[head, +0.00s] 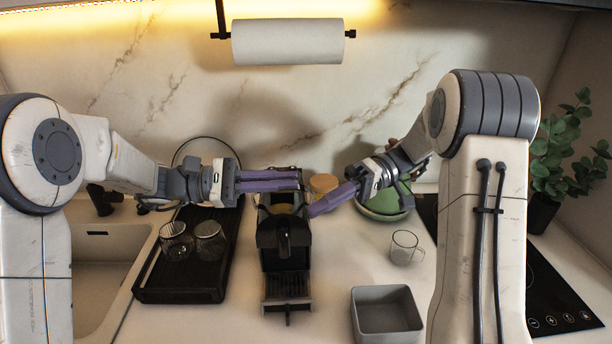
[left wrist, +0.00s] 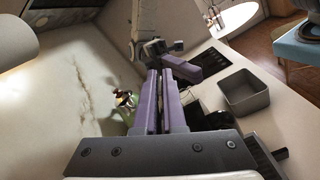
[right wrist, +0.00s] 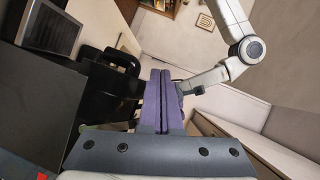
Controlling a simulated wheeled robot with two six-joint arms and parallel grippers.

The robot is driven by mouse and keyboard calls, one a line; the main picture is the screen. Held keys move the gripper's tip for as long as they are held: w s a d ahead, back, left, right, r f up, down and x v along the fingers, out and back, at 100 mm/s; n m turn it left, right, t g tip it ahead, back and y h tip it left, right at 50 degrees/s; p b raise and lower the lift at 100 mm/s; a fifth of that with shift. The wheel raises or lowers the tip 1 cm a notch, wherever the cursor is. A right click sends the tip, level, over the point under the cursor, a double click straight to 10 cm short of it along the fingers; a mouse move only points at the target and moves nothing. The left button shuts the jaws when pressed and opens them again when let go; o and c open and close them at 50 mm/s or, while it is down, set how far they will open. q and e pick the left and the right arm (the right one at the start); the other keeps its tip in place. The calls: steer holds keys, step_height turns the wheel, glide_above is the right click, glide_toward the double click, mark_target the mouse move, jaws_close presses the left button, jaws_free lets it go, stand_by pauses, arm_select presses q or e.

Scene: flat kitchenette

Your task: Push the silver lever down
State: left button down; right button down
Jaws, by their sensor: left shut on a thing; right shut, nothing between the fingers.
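The black coffee machine (head: 284,240) stands upright on the counter in the middle of the head view. The silver lever (head: 283,168) shows only as a thin edge at its top, mostly hidden by my left fingers. My left gripper (head: 299,180) reaches in level from the left over the machine's top and is shut on the lever. My right gripper (head: 311,212) is shut and empty, its tips close beside the machine's upper right side; I cannot tell if they touch it. In the right wrist view the machine (right wrist: 108,85) is dark, left of the shut fingers (right wrist: 160,75).
A black tray (head: 180,295) with two glasses (head: 209,240) lies left of the machine, beside the sink. A green bowl (head: 383,212), a glass mug (head: 404,248) and a grey box (head: 386,310) stand to the right. A paper roll (head: 288,42) hangs above.

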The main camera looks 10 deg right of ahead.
steer(key=w+d+r+m+t+y, duration=0.3)
steer(key=w+d+r+m+t, duration=0.15)
steer(key=w+d+t, duration=0.3)
steer(key=a, duration=0.3)
steer(key=w+a, duration=0.1)
steer(key=a, duration=0.2)
steer(key=w+a, duration=0.1)
steer(key=a, duration=0.2)
steer(key=shift+a+f, duration=0.2)
steer(key=shift+f, duration=0.05)
steer(key=s, duration=0.2)
steer(key=s+f, duration=0.1)
steer(key=shift+d, duration=0.25)
steer(key=shift+s+f, duration=0.1)
steer(key=shift+s, duration=0.35)
